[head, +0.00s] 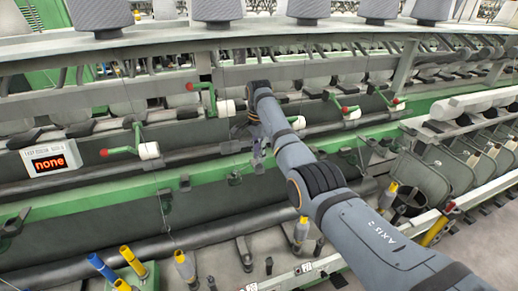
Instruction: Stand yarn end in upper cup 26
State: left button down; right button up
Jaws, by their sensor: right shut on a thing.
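My right arm reaches in from the lower right across the spinning frame. My right gripper (257,152) is small and partly hidden by its own wrist, in front of the green rail. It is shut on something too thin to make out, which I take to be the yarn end. Small dark cup-like holders (235,179) line the green rail just below and left of the gripper. I cannot read a number on any of them, so I cannot tell which is upper cup 26. My left gripper is out of view.
Green arms with red knobs and white rollers (148,150) stick out along the frame. Yellow and blue bobbins (103,268) stand at lower left. Grey cans (420,183) stand at right.

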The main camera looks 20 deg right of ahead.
jog(key=shift+w+f, duration=0.1)
jog(key=shift+f, duration=1.05)
jog(key=o, duration=0.8)
jog(key=shift+o, duration=0.2)
jog(key=shift+r, duration=0.15)
notch_tip(320, 180, up, 12)
